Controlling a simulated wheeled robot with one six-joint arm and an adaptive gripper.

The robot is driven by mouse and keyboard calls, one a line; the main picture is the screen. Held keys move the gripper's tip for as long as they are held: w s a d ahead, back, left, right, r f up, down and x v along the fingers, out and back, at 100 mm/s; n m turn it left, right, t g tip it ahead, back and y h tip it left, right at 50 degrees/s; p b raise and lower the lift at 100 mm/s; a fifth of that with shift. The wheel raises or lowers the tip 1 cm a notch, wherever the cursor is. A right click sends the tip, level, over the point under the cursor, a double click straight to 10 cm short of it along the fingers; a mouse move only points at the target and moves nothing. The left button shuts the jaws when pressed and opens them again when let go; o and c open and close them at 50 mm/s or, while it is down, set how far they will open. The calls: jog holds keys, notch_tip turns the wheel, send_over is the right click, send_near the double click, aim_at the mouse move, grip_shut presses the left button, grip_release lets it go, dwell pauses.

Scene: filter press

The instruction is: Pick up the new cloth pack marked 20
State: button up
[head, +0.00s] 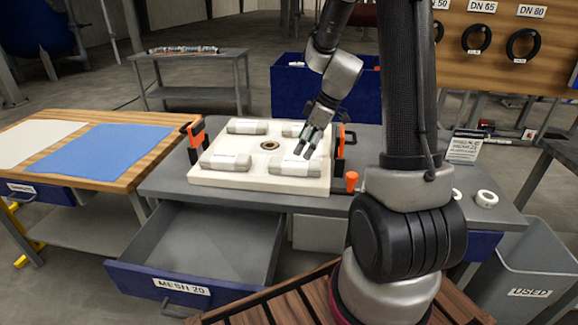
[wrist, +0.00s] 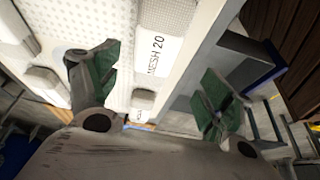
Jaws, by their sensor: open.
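A cloth pack (head: 297,166) with a white label band lies on the front right corner of the white plate. In the wrist view a grey mesh pack (wrist: 168,15) shows a label reading MESH 20. My gripper (head: 308,140) is just above and behind the front right pack, pointing down. In the wrist view my gripper (wrist: 160,78) is open, with its green-padded fingers wide apart and nothing held. The labelled pack shows between and beyond the fingertips. Whether a finger touches it cannot be told.
The white plate (head: 260,185) carries packs at its other corners and has a centre hole. Orange-black clamps (head: 195,137) stand beside it. An open drawer (head: 205,245) marked MESH 20 looks empty. A blue sheet (head: 103,150) lies on the left bench. A USED bin (head: 525,265) stands right.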

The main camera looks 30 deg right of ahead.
aim_at(296, 161)
jog(key=shift+a+f+n, duration=0.15)
jog(key=shift+f+n, duration=0.05)
jog(key=shift+n, duration=0.1)
jog(key=x, duration=0.7)
jog(key=shift+w+f, duration=0.2)
jog(key=shift+w, duration=0.25)
jog(key=shift+c, duration=0.4)
jog(key=c, duration=1.1)
